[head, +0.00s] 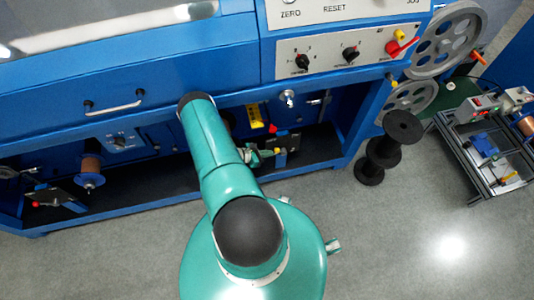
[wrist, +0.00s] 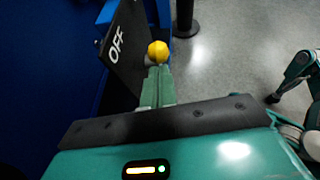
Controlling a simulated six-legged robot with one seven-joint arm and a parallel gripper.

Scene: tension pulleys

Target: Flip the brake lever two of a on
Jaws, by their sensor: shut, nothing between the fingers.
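In the wrist view a yellow ball knob (wrist: 158,51), which looks like the end of a brake lever, sits just beyond the fingertips of my gripper (wrist: 159,70). The green fingers are shut with nothing between them; I cannot tell whether they touch the knob. The lever's shaft is mostly hidden behind the fingers. Beside it, at left, is a black plate (wrist: 126,45) marked OFF. In the head view my arm reaches to the lower bay of the blue machine, and my gripper (head: 262,155) is small beside a dark plate there.
The blue machine (head: 190,65) fills the back, with a control panel (head: 345,48) above the bay. Black spools (head: 403,126) stand on the floor to the right. A small cart (head: 485,150) stands farther right. Grey floor (head: 420,220) is clear at front right.

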